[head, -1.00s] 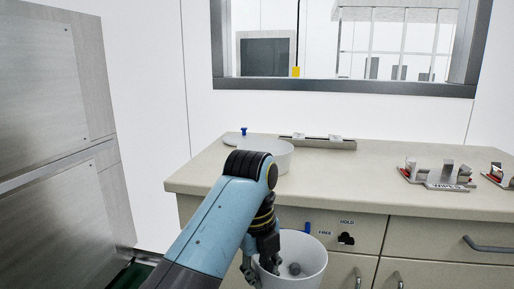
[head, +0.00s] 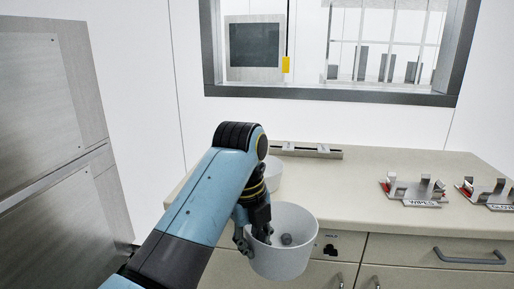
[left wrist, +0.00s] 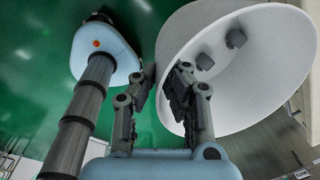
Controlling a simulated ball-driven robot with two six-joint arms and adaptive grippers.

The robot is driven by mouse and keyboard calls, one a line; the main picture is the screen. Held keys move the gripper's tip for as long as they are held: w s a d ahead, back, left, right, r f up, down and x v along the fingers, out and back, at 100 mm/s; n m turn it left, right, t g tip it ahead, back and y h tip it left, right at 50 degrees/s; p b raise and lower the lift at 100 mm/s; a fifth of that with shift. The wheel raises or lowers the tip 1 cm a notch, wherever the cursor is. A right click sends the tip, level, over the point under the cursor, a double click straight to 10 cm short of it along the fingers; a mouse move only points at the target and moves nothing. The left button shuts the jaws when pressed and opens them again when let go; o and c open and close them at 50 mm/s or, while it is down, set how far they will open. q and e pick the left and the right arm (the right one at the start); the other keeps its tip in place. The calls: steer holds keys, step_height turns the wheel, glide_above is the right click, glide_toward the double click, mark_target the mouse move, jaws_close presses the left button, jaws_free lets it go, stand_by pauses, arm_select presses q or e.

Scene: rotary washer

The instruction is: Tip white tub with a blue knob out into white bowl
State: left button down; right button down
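The white tub (head: 283,262) hangs in front of the counter's front face, its mouth facing up. Small grey pieces (head: 287,239) lie inside; the left wrist view shows two of them (left wrist: 236,38). My left gripper (head: 252,232) is shut on the tub's left wall, with one finger inside and one outside. The tub fills the right of the left wrist view (left wrist: 275,75), beside the gripper (left wrist: 163,85). No blue knob shows on the tub now. The white bowl (head: 274,171) stands on the counter, partly hidden behind my left arm. My right gripper is out of view.
The beige counter (head: 350,185) has free room right of the bowl. A metal rail (head: 305,151) lies at its back. Metal holders (head: 415,191) stand at the right, one labelled WIPES. Drawers with handles (head: 468,258) are below. A steel cabinet (head: 45,130) is at the left.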

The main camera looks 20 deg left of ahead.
arm_select(q)
step_height(320, 180, up, 8)
steer(key=p, duration=0.6)
steer(key=shift+r+p, duration=0.1)
steer(key=shift+p, duration=0.2)
steer(key=shift+a+r, duration=0.15)
steer(key=s+a+r+n, duration=0.1)
steer(key=a+r, duration=0.2)
steer(key=a, duration=1)
steer(key=s+a+r+n, duration=0.1)
steer(key=a+r, duration=0.2)
steer(key=a, duration=1)
steer(key=s+a+r+n, duration=0.1)
steer(key=a+r, duration=0.3)
steer(key=a, duration=0.9)
steer(key=w+a+n+y, duration=0.1)
steer(key=a+n, duration=0.5)
steer(key=n, duration=0.6)
steer(key=w+a+n+g, duration=0.1)
steer(key=w+a+n, duration=0.2)
steer(key=n, duration=0.9)
steer(key=a+r, duration=0.1)
steer(key=a, duration=0.2)
steer(key=shift+w+a+y, duration=0.25)
steer(key=shift+a+y, duration=0.1)
steer(key=shift+y, duration=0.05)
